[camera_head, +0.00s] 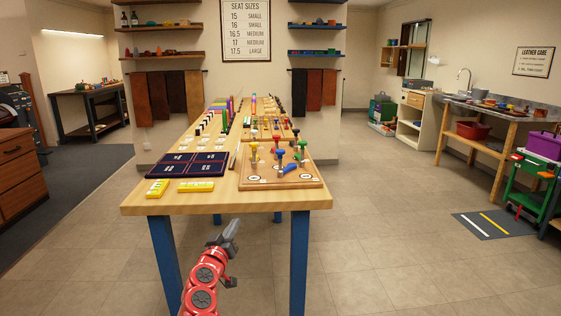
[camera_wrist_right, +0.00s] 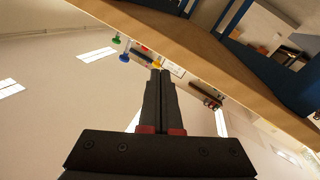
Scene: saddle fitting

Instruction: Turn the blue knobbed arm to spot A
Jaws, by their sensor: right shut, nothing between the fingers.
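A wooden board (camera_head: 276,183) lies at the near right end of the long table, with upright posts topped by coloured knobs. A blue arm (camera_head: 291,169) lies low on its right half, close to a blue-topped post (camera_head: 279,155). White round spots mark the board's front; their letters are too small to read. My right gripper (camera_head: 233,226) is in front of the table's near edge, below the top, apart from the board. Its fingers (camera_wrist_right: 160,76) are shut and empty. Blue (camera_wrist_right: 124,57) and green (camera_wrist_right: 116,40) knobs show beyond the table edge in the right wrist view. My left gripper is out of view.
The table edge (camera_head: 225,207) lies between my right gripper and the board. A dark blue tray (camera_head: 195,165) and yellow blocks (camera_head: 196,186) are left of the board. More boards and small items fill the table behind.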

